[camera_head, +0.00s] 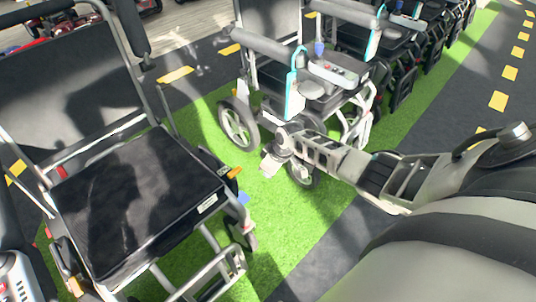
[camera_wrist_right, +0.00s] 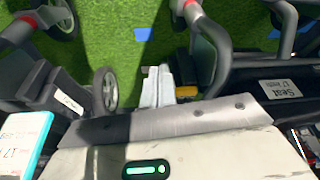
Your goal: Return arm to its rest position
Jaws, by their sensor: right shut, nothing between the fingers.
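My right arm (camera_head: 330,158) reaches in from the right side of the head view, over the green strip. Its gripper (camera_head: 270,164) is at the far end, between two wheelchairs. The fingers also show in the right wrist view (camera_wrist_right: 158,86), shut and empty above the green floor. One wheelchair (camera_head: 140,195) with a black seat stands to the left, apart from the gripper. My left gripper is not in view.
In the right wrist view, a wheel (camera_wrist_right: 105,90) is left of the fingers and a labelled black seat (camera_wrist_right: 290,85) is to the right. More wheelchairs (camera_head: 405,50) line the back. The green strip (camera_head: 290,235) in front of the arm is clear.

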